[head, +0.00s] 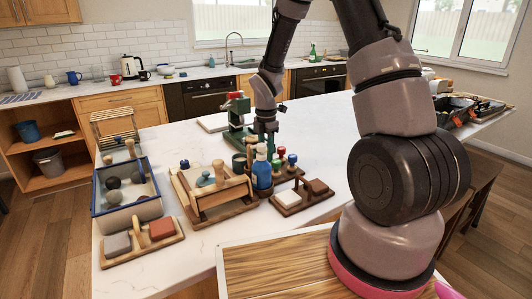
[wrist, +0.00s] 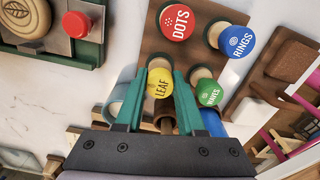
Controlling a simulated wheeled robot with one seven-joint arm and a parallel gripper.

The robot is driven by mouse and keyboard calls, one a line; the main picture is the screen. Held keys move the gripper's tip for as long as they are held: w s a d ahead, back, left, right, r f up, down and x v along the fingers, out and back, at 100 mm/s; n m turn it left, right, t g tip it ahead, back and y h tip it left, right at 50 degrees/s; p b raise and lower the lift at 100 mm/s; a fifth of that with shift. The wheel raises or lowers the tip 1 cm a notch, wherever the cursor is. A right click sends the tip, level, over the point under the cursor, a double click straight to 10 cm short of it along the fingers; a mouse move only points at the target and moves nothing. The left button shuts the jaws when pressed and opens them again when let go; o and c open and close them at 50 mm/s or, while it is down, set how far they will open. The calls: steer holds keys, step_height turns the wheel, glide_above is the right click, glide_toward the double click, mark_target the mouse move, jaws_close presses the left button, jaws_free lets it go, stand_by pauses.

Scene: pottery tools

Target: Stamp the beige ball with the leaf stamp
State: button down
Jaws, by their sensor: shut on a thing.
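My gripper (wrist: 162,86) is shut on the leaf stamp (wrist: 160,83), whose yellow top reads LEAF, between its green fingers in the wrist view. The stamp is at the stamp rack (wrist: 152,47); I cannot tell whether its foot is lifted clear. The red dots stamp (wrist: 177,22), blue rings stamp (wrist: 236,41) and green waves stamp (wrist: 209,93) stand beside it. A small beige ball (head: 137,177) seems to lie in the blue-rimmed tray (head: 124,218) at left, near darker balls.
A blue bottle (head: 262,168) stands close to the rack. A wooden frame (head: 212,200) lies between rack and tray. A green press with a red knob (head: 236,110) stands behind. Wooden holders with blocks (head: 140,243) (head: 302,195) are in front.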

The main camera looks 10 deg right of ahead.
steer(key=shift+f, duration=0.25)
steer(key=shift+c, duration=2.2)
jaws_free()
step_height(320, 180, up, 11)
steer(key=shift+f, duration=0.2)
steer(key=s+d+r+m+t, duration=0.2)
steer(key=s+r+m, duration=0.2)
steer(key=r+m, duration=0.3)
steer(key=s+d+r+m+t, duration=0.1)
steer(key=s+d+r+m, duration=0.1)
steer(key=s+r+m, duration=0.45)
steer(key=s+d+r+m+t+y, duration=0.1)
steer(key=s+r+m+t, duration=0.3)
steer(key=s+r+m, duration=0.6)
steer(key=s+m+y, duration=0.1)
steer(key=s+m, duration=0.1)
steer(key=m, duration=0.2)
steer(key=shift+d+r, duration=0.15)
steer(key=shift+d, duration=0.2)
